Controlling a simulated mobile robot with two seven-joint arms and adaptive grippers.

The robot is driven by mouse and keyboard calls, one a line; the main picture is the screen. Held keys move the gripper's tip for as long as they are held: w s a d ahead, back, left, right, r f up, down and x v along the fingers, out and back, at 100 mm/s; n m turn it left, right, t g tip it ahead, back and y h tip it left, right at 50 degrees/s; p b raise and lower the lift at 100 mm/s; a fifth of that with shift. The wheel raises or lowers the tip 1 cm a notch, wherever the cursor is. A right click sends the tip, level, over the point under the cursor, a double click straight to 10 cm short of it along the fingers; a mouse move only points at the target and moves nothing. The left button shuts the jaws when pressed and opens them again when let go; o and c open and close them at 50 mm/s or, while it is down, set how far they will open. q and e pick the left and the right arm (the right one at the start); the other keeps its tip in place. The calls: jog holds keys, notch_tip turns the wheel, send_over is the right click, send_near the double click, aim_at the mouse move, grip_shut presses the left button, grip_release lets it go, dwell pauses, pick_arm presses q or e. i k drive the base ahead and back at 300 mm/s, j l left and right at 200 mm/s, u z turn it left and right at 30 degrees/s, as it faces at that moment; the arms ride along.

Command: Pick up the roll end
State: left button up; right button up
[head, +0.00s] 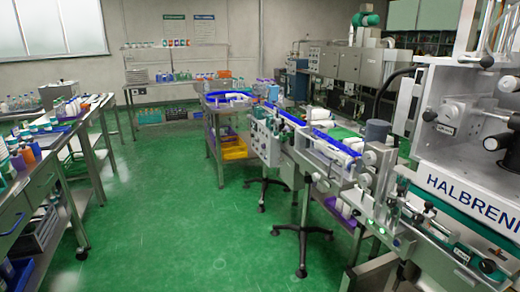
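I cannot make out a roll end in the head view. The large grey and white machine (450,145) lettered "HALBREN" fills the right side and runs off the picture edge. A dark grey cylinder (377,131) stands upright on the line beside it; I cannot tell whether it is a roll. Neither of my grippers shows.
A conveyor line with a blue belt (292,117) runs from the machine toward the back. Its black-footed stand (302,230) rests on the green floor (170,215), which is open in the middle. Cluttered benches line the left; a shelf table (165,88) stands at the back.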

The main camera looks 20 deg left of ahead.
aim_at(34, 129)
jog(key=i+j+u, duration=0.5)
jog(key=u, duration=0.25)
jog(key=i+j+u, duration=0.1)
jog(key=i+u, duration=0.25)
jog(key=i+l+u, duration=0.1)
jog(key=i+u, duration=0.25)
jog(key=i, duration=1.05)
jog(key=i+l+u, duration=0.2)
jog(key=i+u, duration=0.25)
jog(key=i, duration=0.15)
jog(key=i+l+u, duration=0.45)
jog(key=i, duration=0.15)
jog(key=i+l+u, duration=0.55)
jog(key=u, duration=0.4)
jog(key=l+u, duration=0.45)
jog(key=i+l+u, duration=0.1)
jog(key=u, duration=0.4)
jog(key=l+u, duration=0.25)
jog(key=l, duration=0.3)
jog(key=k+l+u, duration=0.2)
jog(key=l, duration=0.3)
jog(key=i, duration=0.1)
